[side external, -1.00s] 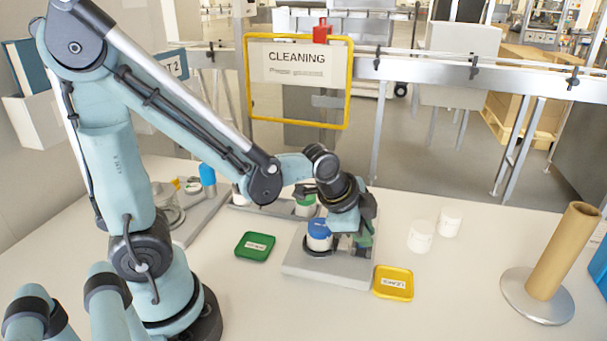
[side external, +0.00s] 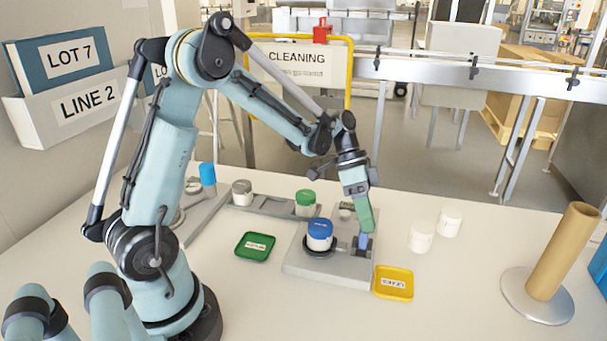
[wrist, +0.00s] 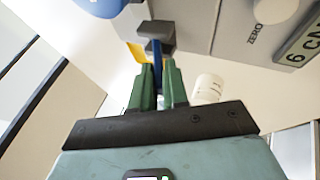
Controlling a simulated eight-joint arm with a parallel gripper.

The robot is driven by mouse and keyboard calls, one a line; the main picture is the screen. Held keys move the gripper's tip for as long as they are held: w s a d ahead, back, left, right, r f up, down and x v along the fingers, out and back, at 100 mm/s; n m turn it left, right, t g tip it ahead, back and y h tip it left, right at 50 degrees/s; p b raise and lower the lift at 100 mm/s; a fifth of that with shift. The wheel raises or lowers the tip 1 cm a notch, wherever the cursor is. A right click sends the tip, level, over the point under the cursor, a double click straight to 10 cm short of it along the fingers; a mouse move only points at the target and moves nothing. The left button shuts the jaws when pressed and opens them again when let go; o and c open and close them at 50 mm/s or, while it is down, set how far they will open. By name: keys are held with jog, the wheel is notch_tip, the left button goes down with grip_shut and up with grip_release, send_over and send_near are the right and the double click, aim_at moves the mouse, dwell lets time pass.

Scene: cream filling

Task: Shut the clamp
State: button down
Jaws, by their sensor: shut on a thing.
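The clamp's blue lever (side external: 363,241) stands roughly upright at the right side of the grey base (side external: 330,272). My gripper (side external: 364,228) comes down from above with its green fingers around the lever's upper part. In the wrist view, the blue lever (wrist: 157,48) runs between the fingers (wrist: 157,85), and a dark block (wrist: 160,36) sits at its foot. A white jar with a blue lid (side external: 320,235) stands upright in a dark ring on the base, left of the lever. Its blue lid (wrist: 100,6) also shows at the top of the wrist view.
A yellow tray (side external: 394,282) lies just right of the base, and a green tray (side external: 255,246) lies left. Two white jars (side external: 422,237) stand to the right. A green-lidded jar (side external: 305,203) stands behind. A cardboard tube on a round stand (side external: 560,250) is far right.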

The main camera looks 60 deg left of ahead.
jog(key=shift+w+a+f+g+h, duration=0.1)
jog(key=shift+w+f+g+h, duration=0.05)
jog(key=shift+g+h, duration=0.15)
dwell(0.4)
jog(key=c, duration=1.2)
grip_release()
jog(key=v, duration=1.2)
jog(key=shift+a, duration=0.1)
